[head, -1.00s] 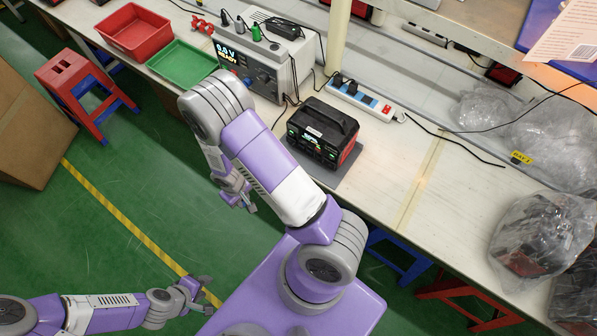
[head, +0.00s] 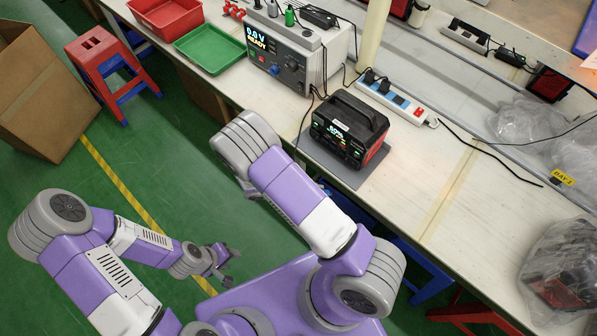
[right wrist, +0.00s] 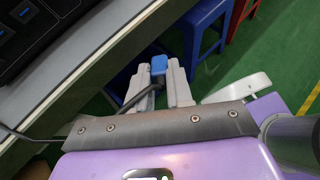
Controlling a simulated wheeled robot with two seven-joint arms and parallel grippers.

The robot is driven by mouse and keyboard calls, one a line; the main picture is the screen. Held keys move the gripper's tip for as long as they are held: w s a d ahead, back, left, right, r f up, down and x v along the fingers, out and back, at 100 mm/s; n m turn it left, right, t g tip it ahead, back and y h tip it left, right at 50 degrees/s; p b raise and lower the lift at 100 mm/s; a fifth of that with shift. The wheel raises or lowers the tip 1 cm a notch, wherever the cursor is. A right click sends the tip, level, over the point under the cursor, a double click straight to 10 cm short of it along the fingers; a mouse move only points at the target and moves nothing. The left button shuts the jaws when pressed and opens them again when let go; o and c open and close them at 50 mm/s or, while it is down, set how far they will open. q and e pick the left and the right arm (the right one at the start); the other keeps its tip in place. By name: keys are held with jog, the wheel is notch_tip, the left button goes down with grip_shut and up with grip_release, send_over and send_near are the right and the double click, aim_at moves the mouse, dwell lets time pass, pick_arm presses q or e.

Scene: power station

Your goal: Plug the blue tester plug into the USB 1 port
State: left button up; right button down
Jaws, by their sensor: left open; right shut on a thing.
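The black power station (head: 350,128) stands on a grey mat (head: 345,172) near the bench's front edge, its lit display facing front. Its dark corner (right wrist: 22,32) with blue-marked slots shows at upper left in the right wrist view; I cannot tell which is USB 1. My right gripper (right wrist: 165,72) is shut on the blue tester plug (right wrist: 158,64), off the bench edge and apart from the station. A dark cable trails from it. The right gripper is hidden behind my arm in the head view. My left gripper (head: 226,260) is open and empty over the green floor.
A tester box (head: 285,55) reading READY stands left of the station. A white power strip (head: 392,102) lies behind it. Green tray (head: 210,48) and red tray (head: 168,18) sit at the bench's left.

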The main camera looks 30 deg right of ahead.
jog(key=w+a+r+n+t+h+b, duration=0.2)
jog(key=w+r+n+t+h+b, duration=0.3)
jog(key=w+n+t, duration=0.4)
jog(key=shift+m+t, duration=0.5)
jog(key=shift+m, duration=0.2)
jog(key=shift+w+d+r, duration=0.1)
jog(key=shift+w+d, duration=0.1)
jog(key=shift+d, duration=1)
jog(key=shift+w+d+r, duration=0.1)
jog(key=shift+w+d, duration=0.1)
jog(key=shift+d, duration=1)
jog(key=shift+r+p, duration=0.15)
jog(key=shift+p, duration=0.5)
jog(key=shift+x, duration=0.75)
jog(key=c, duration=0.9)
grip_release()
